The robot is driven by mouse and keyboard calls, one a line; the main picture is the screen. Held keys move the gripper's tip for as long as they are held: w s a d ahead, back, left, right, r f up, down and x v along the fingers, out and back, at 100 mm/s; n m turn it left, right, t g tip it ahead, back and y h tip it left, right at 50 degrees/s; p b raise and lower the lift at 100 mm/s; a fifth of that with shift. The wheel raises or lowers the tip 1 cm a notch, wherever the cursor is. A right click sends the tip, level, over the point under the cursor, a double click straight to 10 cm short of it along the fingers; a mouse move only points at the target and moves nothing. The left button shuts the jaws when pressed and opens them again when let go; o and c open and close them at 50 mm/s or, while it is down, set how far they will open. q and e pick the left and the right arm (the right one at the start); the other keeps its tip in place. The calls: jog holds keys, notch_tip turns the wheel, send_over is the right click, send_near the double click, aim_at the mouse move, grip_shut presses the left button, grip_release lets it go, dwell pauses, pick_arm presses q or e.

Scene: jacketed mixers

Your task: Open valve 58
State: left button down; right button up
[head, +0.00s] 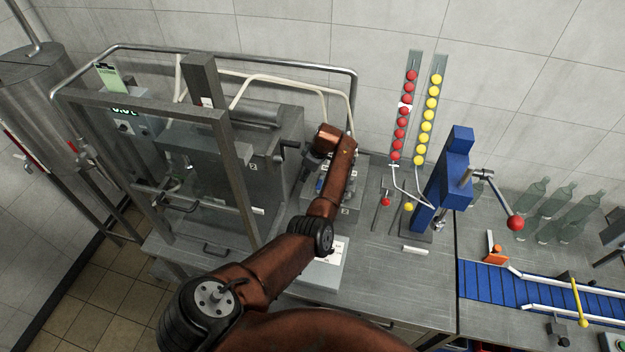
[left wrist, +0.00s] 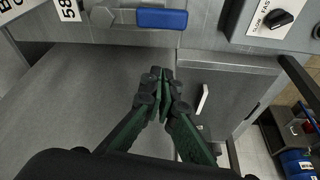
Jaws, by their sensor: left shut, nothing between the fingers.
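In the left wrist view, a white label reading 58 (left wrist: 68,10) is at the top left on a grey metal face. To its right are a grey fitting (left wrist: 101,18) and a blue handle (left wrist: 162,18) lying level across the picture, which I take as valve 58. My left gripper (left wrist: 160,88) has green fingers with dark tips, shut and empty. In the picture its tips lie just below the blue handle, with a visible gap. In the head view, my brown left arm hides much of the valve area. My right gripper is not in view.
A box with a SLOW/FAST dark knob (left wrist: 280,19) is right of the handle. In the head view, a steel frame (head: 236,180) stands left of my arm. A blue lever press (head: 448,180) and a blue conveyor (head: 500,285) are to the right.

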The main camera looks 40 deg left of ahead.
pick_arm(q)
jog(key=w+b+v, duration=0.1)
jog(key=b+v, duration=0.1)
jog(key=v, duration=0.7)
jog(key=shift+d, duration=0.15)
